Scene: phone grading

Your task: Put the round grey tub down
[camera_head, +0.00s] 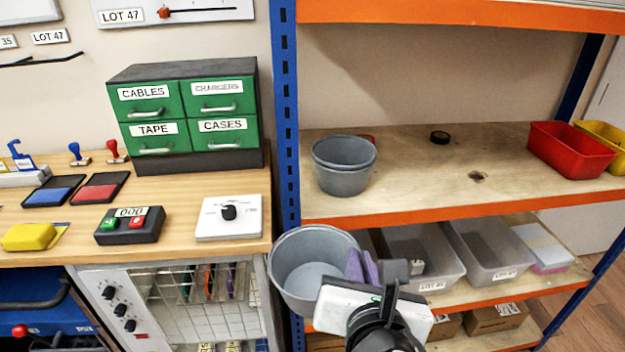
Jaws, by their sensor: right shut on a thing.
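A round grey tub (300,285) is held at its right side by my right gripper (361,266). The tub is in the air in front of the shelf's blue post, lower in the picture than the upper shelf board. Its open top faces me and its inside looks empty. The gripper's purple fingers are at the tub's right rim, and the white gripper body hides part of the tub's lower right. Other round grey tubs (343,180), stacked in one another, stand upright on the left of the upper shelf board (440,185). My left gripper is not in view.
A blue post (287,120) stands left, beside the workbench (180,240).

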